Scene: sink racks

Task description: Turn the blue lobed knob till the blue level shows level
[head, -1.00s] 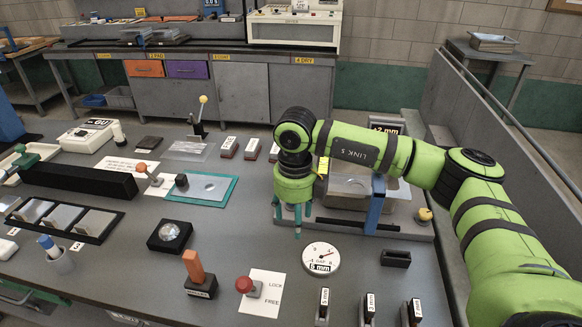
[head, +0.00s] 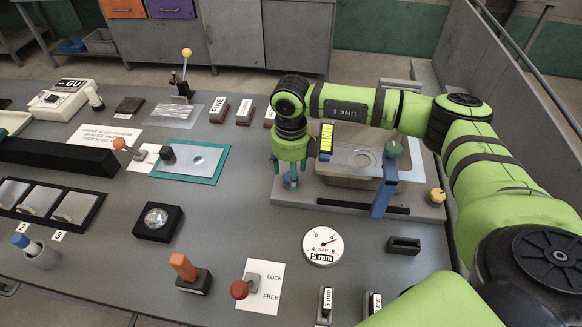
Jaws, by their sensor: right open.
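My right gripper (head: 287,181) points down at the left end of a grey sink rack (head: 350,203). Its fingers are open around or just above a low blue part (head: 283,195), probably the blue lobed knob, which they mostly hide. I cannot tell whether they touch it. A small upright yellow piece with dark marks (head: 326,138) and a blue edge stands just right of the gripper, possibly the blue level. Its reading is too small to tell. My left gripper is not in view.
A gap dial (head: 322,246), a red-knobbed lever (head: 240,289) and an orange lever (head: 184,266) stand nearer.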

